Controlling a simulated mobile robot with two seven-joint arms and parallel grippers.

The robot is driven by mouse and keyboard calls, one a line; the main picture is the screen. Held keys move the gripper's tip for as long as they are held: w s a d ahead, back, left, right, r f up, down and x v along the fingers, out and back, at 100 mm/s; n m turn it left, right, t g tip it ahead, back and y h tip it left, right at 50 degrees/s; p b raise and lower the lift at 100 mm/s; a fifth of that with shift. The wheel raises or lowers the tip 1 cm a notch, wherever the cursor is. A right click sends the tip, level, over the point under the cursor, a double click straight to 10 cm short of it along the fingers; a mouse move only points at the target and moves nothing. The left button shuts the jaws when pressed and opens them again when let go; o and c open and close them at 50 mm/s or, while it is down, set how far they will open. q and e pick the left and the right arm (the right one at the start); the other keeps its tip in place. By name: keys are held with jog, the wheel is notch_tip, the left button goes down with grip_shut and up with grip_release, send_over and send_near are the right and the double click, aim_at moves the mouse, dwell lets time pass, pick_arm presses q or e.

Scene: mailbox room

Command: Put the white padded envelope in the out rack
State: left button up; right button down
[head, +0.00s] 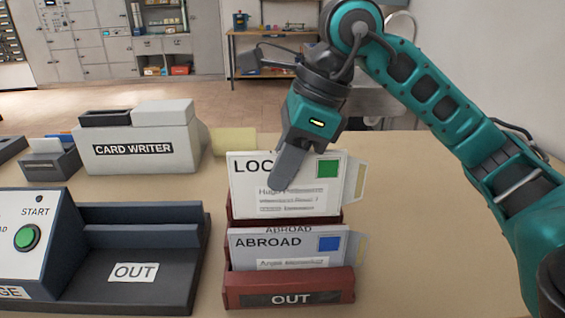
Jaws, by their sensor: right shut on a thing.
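My right gripper (281,180) is shut on a white envelope (318,196) marked "LOC…" with a green square. Its finger lies across the envelope's front and hides part of the lettering. The envelope stands upright at the rear part of the dark red out rack (342,282), its lower edge close to or inside the rack. I cannot tell whether it rests on the rack floor. In the rack's front part stands an envelope marked "ABROAD" (289,246) with a blue square; another "ABROAD" edge shows just behind it. My left gripper is not in view.
A grey card writer (137,142) stands behind. A yellowish pad (233,141) lies behind the rack. The table right of the rack is clear.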

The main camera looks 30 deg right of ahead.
aim_at(284, 199)
jog(key=shift+f, duration=0.25)
notch_tip(284, 199, down, 3)
jog(key=b, duration=0.3)
jog(key=shift+f, duration=0.15)
jog(key=shift+s+a+f+b, duration=0.1)
jog(key=shift+s+f+b, duration=0.3)
jog(key=shift+f+b, duration=0.35)
jog(key=c, duration=1)
grip_release()
jog(key=shift+r, duration=0.1)
jog(key=r+p, duration=0.1)
jog(key=w+r+p, duration=0.1)
jog(key=r+p, duration=0.1)
jog(key=shift+s+r+p, duration=0.1)
jog(key=shift+r+p, duration=1.55)
jog(key=shift+r, duration=0.3)
